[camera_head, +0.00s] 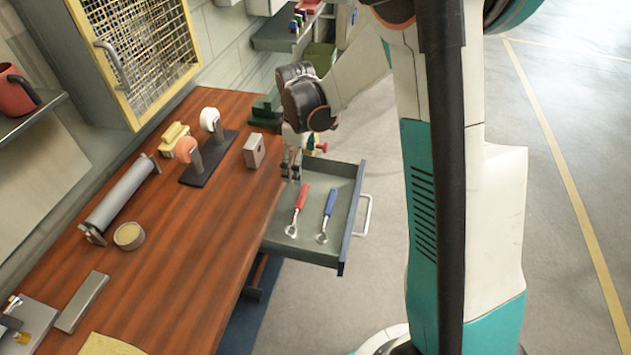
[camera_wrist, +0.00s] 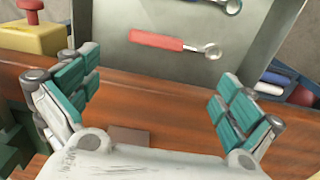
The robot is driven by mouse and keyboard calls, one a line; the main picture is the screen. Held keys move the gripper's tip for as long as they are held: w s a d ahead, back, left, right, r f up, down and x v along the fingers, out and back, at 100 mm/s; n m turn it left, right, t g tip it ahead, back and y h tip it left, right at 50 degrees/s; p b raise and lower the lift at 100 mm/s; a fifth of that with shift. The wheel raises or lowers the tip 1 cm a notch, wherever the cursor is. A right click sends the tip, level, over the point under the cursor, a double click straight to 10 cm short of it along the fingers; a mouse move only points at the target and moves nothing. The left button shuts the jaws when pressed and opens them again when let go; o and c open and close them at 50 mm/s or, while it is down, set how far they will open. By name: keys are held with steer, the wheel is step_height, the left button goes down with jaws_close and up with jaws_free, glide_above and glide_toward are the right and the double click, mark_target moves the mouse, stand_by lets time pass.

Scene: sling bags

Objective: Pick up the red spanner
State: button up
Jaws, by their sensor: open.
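The red spanner (camera_head: 298,210) lies in the open drawer (camera_head: 345,232), red handle toward the back and metal ring end toward the front. It also shows in the wrist view (camera_wrist: 165,41), lying crosswise beyond my fingers. A blue-handled spanner (camera_head: 327,214) lies to its right in the same drawer. My gripper (camera_head: 293,165) is above the back left part of the drawer, near the table edge. In the wrist view its teal-padded fingers (camera_wrist: 152,95) are wide apart with nothing between them. The red spanner is clear of the fingers.
The wooden workbench (camera_head: 190,255) runs along the left of the drawer. A small grey box (camera_head: 254,150) and a tape holder (camera_head: 208,160) stand on it. A yellow block with a red knob (camera_wrist: 35,30) is beside my left finger in the wrist view.

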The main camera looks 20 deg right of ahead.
steer(key=b, duration=0.3)
glide_above(304, 195)
steer(key=f, duration=0.8)
steer(key=shift+a+f, duration=0.25)
steer(key=shift+f, duration=0.15)
steer(key=shift+d+f+b, duration=0.15)
steer(key=shift+f+b, duration=0.55)
steer(key=shift+f, duration=0.6)
steer(key=shift+d+f+b, duration=0.1)
steer(key=shift+f+b, duration=0.6)
steer(key=shift+f, duration=0.6)
steer(key=c, duration=1.2)
